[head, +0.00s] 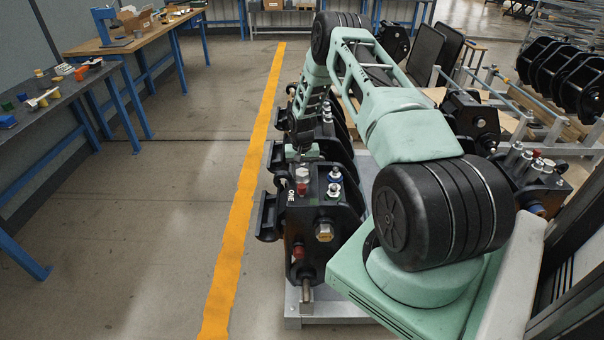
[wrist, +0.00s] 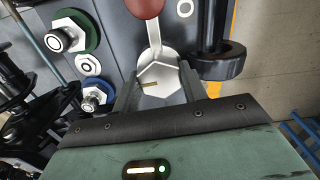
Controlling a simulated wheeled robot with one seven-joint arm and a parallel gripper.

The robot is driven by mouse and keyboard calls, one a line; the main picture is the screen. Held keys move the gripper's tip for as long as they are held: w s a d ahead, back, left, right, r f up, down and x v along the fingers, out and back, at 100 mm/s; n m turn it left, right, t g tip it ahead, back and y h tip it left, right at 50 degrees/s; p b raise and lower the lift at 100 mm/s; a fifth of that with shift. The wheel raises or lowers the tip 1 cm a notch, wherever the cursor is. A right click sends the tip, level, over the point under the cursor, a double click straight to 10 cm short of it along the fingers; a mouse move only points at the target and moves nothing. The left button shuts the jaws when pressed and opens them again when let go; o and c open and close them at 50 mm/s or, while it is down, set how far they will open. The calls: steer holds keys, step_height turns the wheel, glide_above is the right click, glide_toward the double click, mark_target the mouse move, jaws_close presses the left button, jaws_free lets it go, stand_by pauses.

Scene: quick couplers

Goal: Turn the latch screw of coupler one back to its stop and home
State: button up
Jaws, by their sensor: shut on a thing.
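Coupler one (head: 325,215) is a black block marked ONE in the head view. Its latch screw (head: 302,174) has a silver hex head and a lever with a red knob (head: 302,189). In the wrist view the hex head (wrist: 160,77) carries a short gold mark, and the lever points to the top edge, where the knob (wrist: 145,8) is partly cut off. My gripper (wrist: 160,90) is shut on the hex head, one finger on each side. In the head view my gripper (head: 304,160) is small and sits at the far side of the screw.
A green-ringed port (wrist: 70,34) and a blue-ringed port (wrist: 95,95) stand left of the screw in the wrist view. A black post with a collar (wrist: 222,66) stands close on the right. More black couplers stand behind coupler one.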

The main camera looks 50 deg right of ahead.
mark_target(302, 172)
steer(key=shift+f+n+b, duration=0.2)
steer(key=shift+n+b, duration=0.45)
steer(key=shift+n, duration=0.25)
steer(key=shift+r+n, duration=0.2)
steer(key=shift+n, duration=0.3)
steer(key=o, duration=1)
steer(key=shift+c, duration=0.2)
steer(key=shift+r, duration=0.1)
step_height(302, 172, up, 17)
steer(key=b, duration=0.3)
steer(key=shift+r, duration=0.1)
